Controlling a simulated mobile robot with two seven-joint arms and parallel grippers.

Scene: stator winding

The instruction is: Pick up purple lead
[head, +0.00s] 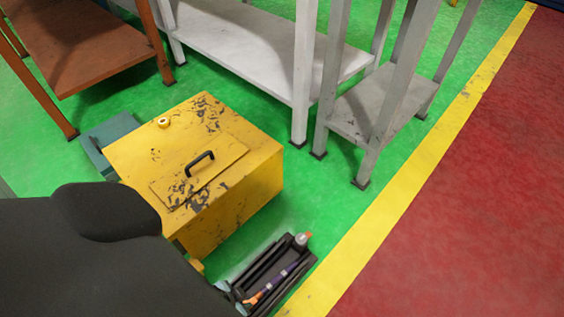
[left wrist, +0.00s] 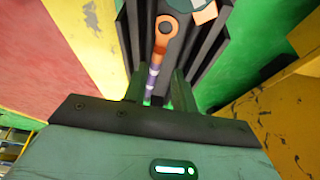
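The purple lead (head: 279,279) has an orange end and lies in a black tray (head: 262,266) on the floor in the head view. In the left wrist view the lead (left wrist: 152,76) runs up the middle to its orange end, between the dark tray walls. My left gripper (left wrist: 158,88) points down at the tray, its two fingers apart on either side of the lead. I see no finger touching it. In the head view my left gripper (head: 232,291) shows only partly at the tray's near end, mostly behind my dark arm. My right gripper is not in view.
A worn yellow box (head: 235,210) with a black handle stands beside the tray. An orange and grey piece (head: 304,238) sits at the tray's far end. Grey tables (head: 260,45) and a brown table (head: 90,50) stand behind. Green floor and a yellow line (head: 400,190) lie right of the tray.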

